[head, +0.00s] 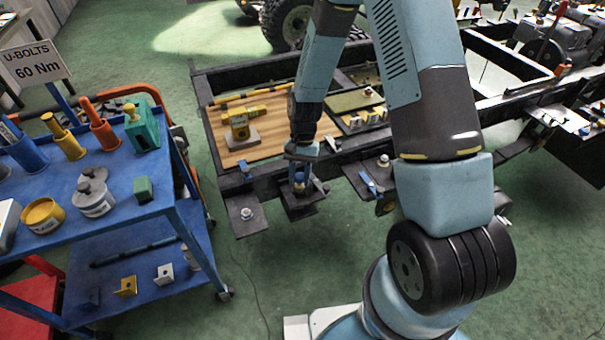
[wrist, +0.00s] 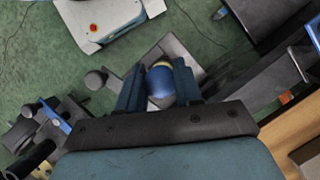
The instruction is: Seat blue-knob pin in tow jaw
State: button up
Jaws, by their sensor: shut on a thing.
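My gripper (head: 299,186) points down at the near edge of the dark chassis frame. In the wrist view its two fingers (wrist: 160,88) are shut on the round blue knob (wrist: 160,80) of the pin, which has a yellowish band at its far side. The pin's shank is hidden beneath the knob. Below the gripper a dark bracket plate (head: 299,208) sticks out from the frame; it looks like the tow jaw, and a grey plate (wrist: 178,49) shows behind the knob in the wrist view. I cannot tell how deep the pin sits in it.
Another dark plate with a bolt (head: 247,214) is just left, and a bracket with a blue-handled part (head: 371,184) is right. A wooden board (head: 222,145) with a yellow tool (head: 240,122) lies on the frame behind. A blue cart (head: 150,205) stands left, with green floor between.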

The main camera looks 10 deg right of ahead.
jog(key=shift+f, duration=0.6)
jog(key=o, duration=1.1)
jog(key=shift+o, duration=0.2)
jog(key=shift+s, duration=0.1)
jog(key=shift+r, duration=0.25)
jog(key=shift+r, duration=1.25)
jog(key=shift+r, duration=0.15)
jog(key=shift+r, duration=2.4)
